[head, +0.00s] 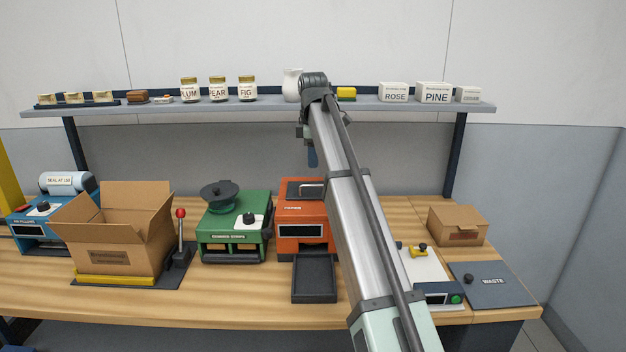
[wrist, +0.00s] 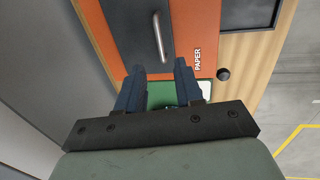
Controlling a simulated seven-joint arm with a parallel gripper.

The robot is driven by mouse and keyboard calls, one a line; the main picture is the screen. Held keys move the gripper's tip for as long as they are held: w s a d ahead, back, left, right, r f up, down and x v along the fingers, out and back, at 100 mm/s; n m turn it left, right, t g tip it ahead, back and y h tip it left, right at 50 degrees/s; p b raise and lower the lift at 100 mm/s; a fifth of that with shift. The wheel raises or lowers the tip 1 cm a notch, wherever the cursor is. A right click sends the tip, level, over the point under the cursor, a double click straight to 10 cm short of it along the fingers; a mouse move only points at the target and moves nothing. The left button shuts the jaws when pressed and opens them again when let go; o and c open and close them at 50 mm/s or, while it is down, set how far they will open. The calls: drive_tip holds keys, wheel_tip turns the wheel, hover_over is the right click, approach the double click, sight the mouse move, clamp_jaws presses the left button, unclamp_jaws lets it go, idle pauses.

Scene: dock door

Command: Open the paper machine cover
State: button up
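The paper machine (head: 284,220) is an orange box on the bench; its "PAPER" label shows beside its orange top (wrist: 207,25) in the wrist view. Its dark cover (head: 295,189) lies flat and looks closed, with a grey bar handle (head: 311,187) on it. In the wrist view the cover (wrist: 130,25) and its handle (wrist: 161,37) lie just beyond my fingertips. My gripper (wrist: 160,70) has two dark blue fingers apart with nothing held between them. In the head view my gripper (head: 311,155) hangs above and behind the machine, partly hidden by my arm.
A green machine (head: 232,238) stands close left of the paper machine, and a black tray (head: 314,282) projects in front. An open carton (head: 115,225) and a red-knobbed lever (head: 181,230) are further left. A shelf (head: 270,106) with jars and boxes runs behind.

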hover_over(313, 196)
wheel_tip(313, 196, down, 8)
drive_tip(key=shift+s+f, duration=0.15)
drive_tip(key=shift+c, duration=0.3)
clamp_jaws()
idle(1.2)
